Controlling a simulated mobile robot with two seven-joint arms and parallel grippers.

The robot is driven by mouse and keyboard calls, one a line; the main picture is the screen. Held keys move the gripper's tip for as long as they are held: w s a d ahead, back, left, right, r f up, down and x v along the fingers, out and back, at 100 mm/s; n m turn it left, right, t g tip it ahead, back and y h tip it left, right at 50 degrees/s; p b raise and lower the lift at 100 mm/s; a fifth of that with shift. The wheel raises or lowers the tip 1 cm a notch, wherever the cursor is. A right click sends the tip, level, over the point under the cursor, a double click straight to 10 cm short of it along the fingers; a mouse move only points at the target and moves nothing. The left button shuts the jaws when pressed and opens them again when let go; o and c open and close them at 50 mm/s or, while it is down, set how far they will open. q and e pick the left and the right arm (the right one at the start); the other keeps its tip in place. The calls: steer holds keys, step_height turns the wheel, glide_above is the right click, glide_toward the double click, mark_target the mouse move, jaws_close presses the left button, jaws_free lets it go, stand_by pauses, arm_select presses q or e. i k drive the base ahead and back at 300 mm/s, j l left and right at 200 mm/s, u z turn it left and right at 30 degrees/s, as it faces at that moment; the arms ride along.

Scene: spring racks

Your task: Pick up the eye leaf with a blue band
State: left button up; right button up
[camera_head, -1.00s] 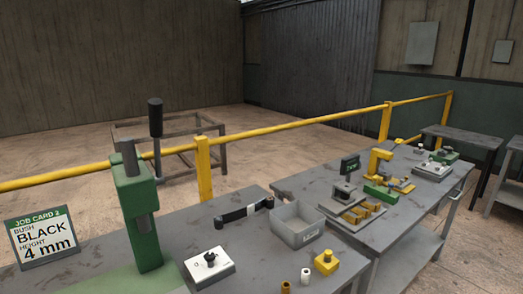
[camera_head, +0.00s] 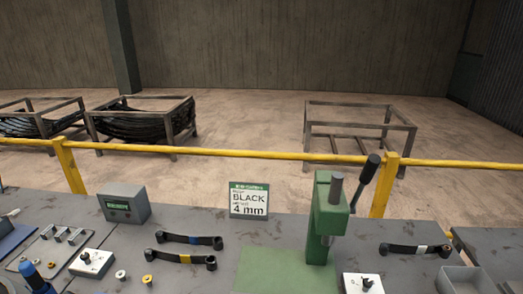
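The eye leaf with a blue band (camera_head: 178,237) is a dark, slightly curved bar with a rolled eye at each end. It lies on the grey workbench (camera_head: 225,271), left of the middle of the head view. A second dark eye leaf with a yellow band (camera_head: 168,256) lies just in front of it, apart from it. A third eye leaf with a white band (camera_head: 403,249) lies at the right, beyond the green press. Neither of my grippers shows in the head view.
A green press (camera_head: 327,220) with a black-handled lever stands right of the middle. A job card (camera_head: 248,201) and a grey box with a display (camera_head: 123,205) stand at the back. White switch boxes (camera_head: 91,263) and small bushes (camera_head: 147,281) are nearby. A yellow rail (camera_head: 250,154) runs behind.

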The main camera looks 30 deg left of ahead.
mark_target(217, 241)
steer(key=u, duration=1.5)
